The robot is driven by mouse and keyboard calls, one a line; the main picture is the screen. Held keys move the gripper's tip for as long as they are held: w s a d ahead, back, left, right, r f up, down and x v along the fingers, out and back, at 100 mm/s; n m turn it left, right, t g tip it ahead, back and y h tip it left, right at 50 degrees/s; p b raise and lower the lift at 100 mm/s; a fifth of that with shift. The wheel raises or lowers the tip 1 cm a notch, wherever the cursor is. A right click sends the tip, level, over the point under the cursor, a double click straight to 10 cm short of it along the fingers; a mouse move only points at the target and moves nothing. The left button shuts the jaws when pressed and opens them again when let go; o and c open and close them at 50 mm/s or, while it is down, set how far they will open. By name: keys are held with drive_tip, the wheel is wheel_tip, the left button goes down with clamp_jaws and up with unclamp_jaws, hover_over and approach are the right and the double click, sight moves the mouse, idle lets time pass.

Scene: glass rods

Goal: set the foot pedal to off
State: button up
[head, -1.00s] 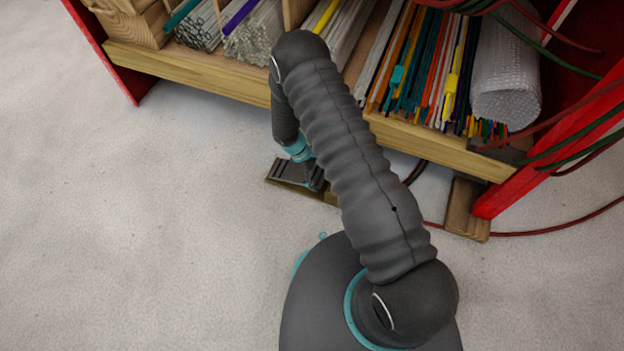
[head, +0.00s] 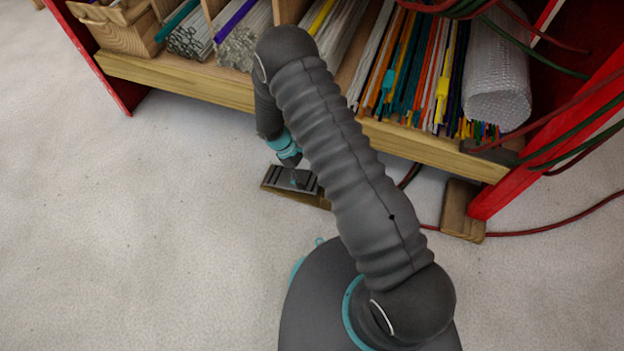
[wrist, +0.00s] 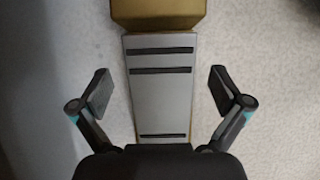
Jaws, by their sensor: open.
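The foot pedal (head: 281,178) lies on the floor in front of the shelf in the head view. It has a grey plate with dark strips, on a wooden base (head: 313,198). In the wrist view the pedal plate (wrist: 160,95) runs up the middle, with a brown block (wrist: 157,14) at its far end. My gripper (wrist: 160,92) is open, with one finger on each side of the plate and a gap to it on both sides. In the head view my arm hides part of the pedal, and I cannot tell whether the gripper touches it.
A wooden shelf (head: 180,84) with red side panels holds bundles of coloured rods (head: 420,70) behind the pedal. A separate wooden block (head: 461,210) and a red hose (head: 550,227) lie to the right. The pale floor (head: 120,230) at left is clear.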

drive_tip(key=v, duration=0.7)
idle(0.5)
drive_tip(key=s+d+r+m+t+y+p, duration=0.1)
drive_tip(key=s+d+r+m, duration=0.3)
drive_tip(key=r, duration=1.2)
drive_tip(key=s+d+r+m+t+y+p, duration=0.2)
drive_tip(key=s+d+r+m+t, duration=0.2)
drive_tip(key=s+r, duration=0.8)
drive_tip(key=s+d+r+m+t+y+p, duration=0.1)
drive_tip(key=s+d+r+m, duration=0.4)
drive_tip(key=r, duration=1.6)
drive_tip(key=s+d+t+y, duration=0.1)
drive_tip(key=s+d+t, duration=0.1)
drive_tip(key=s+d, duration=0.1)
drive_tip(key=shift+r+p, duration=0.4)
drive_tip(key=shift+s, duration=0.1)
drive_tip(key=shift+c, duration=0.3)
